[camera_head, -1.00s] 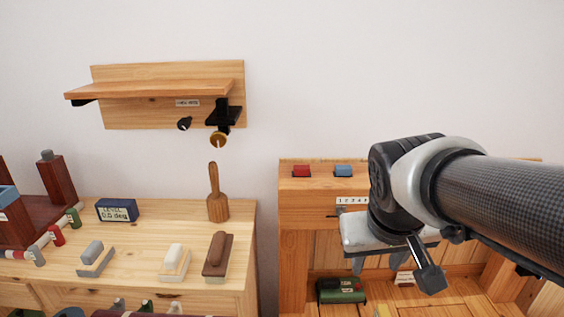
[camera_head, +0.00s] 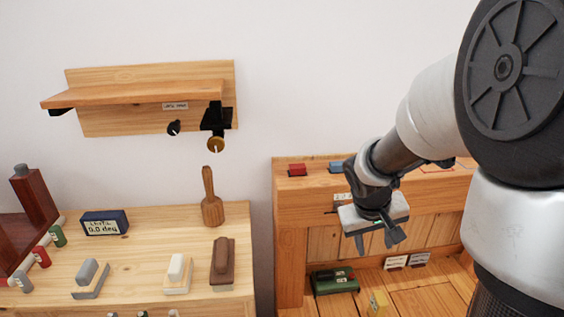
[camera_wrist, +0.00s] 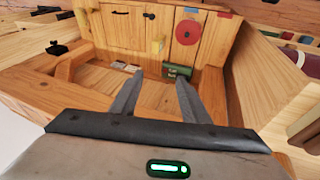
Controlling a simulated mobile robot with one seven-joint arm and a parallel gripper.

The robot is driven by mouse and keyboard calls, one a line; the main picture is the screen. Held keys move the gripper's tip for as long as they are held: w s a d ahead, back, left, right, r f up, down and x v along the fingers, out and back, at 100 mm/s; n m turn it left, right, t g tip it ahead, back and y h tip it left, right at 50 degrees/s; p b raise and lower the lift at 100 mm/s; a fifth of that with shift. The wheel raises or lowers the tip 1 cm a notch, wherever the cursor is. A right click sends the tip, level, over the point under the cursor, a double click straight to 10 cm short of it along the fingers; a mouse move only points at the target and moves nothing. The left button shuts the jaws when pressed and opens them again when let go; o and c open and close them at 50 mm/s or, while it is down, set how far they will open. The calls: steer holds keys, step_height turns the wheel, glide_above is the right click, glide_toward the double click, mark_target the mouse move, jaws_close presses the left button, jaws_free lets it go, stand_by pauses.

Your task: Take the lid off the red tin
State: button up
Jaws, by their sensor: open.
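No thing is plainly a lidded red tin. In the wrist view a round red disc (camera_wrist: 187,32) with a dark centre shows on a wooden surface beyond my fingers; I cannot tell whether it is the tin or its lid. In the head view a small red block-like thing (camera_head: 297,169) lies on the wooden ledge, left of a blue one (camera_head: 336,167). My gripper (camera_head: 376,242) points down in front of the wooden unit, right of and below the red block. Its fingers also show in the wrist view (camera_wrist: 160,78), apart, with nothing between them.
A wall shelf (camera_head: 140,95) hangs above.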

steer(key=shift+w+d+f+g+y, duration=0.4)
steer(key=shift+w+f, duration=0.65)
steer(key=shift+f, duration=6.7)
steer(key=shift+w+d+f+g+y, duration=0.1)
steer(key=shift+w+d+f+y, duration=0.6)
steer(key=shift+f, duration=7)
steer(key=shift+w+d+f+g+y, duration=0.2)
steer(key=shift+w+f+y, duration=0.8)
steer(key=shift+f, duration=6.75)
steer(key=shift+w+h, duration=0.35)
steer(key=shift+h, duration=0.05)
jaws_close()
steer(key=shift+r, duration=0.1)
